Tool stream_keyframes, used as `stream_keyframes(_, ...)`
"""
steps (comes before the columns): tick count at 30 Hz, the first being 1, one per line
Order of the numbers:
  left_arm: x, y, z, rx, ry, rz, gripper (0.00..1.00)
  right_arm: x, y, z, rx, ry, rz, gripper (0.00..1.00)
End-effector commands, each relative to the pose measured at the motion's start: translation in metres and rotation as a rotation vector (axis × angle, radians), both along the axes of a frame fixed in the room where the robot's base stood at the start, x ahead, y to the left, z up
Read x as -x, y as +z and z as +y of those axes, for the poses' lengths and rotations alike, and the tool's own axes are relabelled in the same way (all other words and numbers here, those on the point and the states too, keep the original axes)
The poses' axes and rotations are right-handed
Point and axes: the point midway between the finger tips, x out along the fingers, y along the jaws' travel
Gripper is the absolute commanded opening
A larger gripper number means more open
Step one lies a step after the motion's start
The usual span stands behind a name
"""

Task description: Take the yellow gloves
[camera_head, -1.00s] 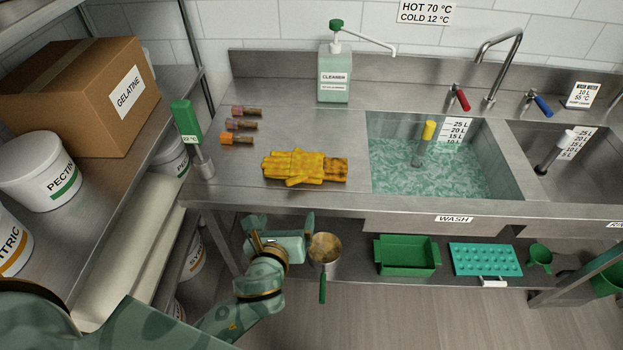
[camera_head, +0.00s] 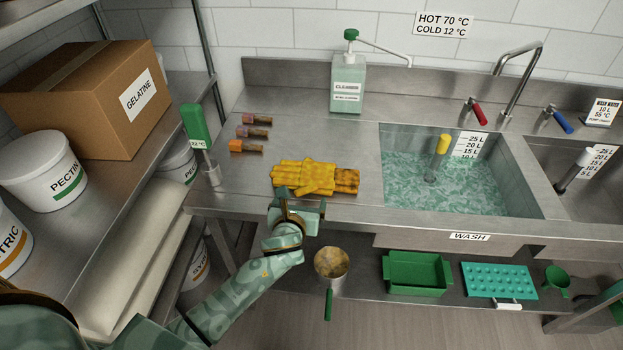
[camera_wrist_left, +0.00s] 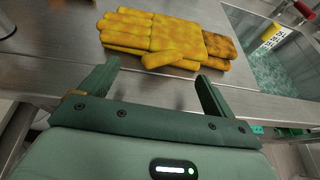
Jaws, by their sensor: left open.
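The yellow gloves (camera_head: 316,175) lie flat in a stack on the steel counter, left of the wash basin. Their cuff ends on the right look brown and stained. My left gripper (camera_head: 297,200) is at the counter's front edge, just in front of the gloves. In the left wrist view the gloves (camera_wrist_left: 160,38) lie beyond the two spread fingers of the gripper (camera_wrist_left: 155,85). The gripper is open and empty, and a strip of bare counter shows between the fingertips and the gloves. My right gripper is not in view.
A cleanser bottle (camera_head: 348,85) stands at the back. The water-filled wash basin (camera_head: 530,200) is to the right. A pot (camera_head: 331,264) sits on the lower shelf.

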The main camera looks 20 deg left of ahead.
Motion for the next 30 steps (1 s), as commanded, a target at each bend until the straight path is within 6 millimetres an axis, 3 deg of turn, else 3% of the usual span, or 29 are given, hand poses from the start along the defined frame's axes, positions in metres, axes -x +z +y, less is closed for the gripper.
stream_keyframes(5, -0.023, -0.013, 0.005, 0.001, 0.000, 0.001, 0.89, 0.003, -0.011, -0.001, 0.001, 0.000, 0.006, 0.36)
stream_keyframes(13, -0.026, -0.012, 0.006, 0.001, -0.001, 0.001, 0.89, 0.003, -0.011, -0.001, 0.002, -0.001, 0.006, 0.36)
stream_keyframes(18, -0.026, -0.012, 0.006, 0.001, -0.001, 0.001, 0.42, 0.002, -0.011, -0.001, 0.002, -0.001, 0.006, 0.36)
stream_keyframes(19, -0.026, -0.012, 0.006, 0.001, -0.001, 0.001, 0.38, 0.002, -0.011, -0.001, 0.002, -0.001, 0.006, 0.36)
stream_keyframes(30, -0.026, -0.006, 0.006, 0.000, -0.001, 0.000, 0.38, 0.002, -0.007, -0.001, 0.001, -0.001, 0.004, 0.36)
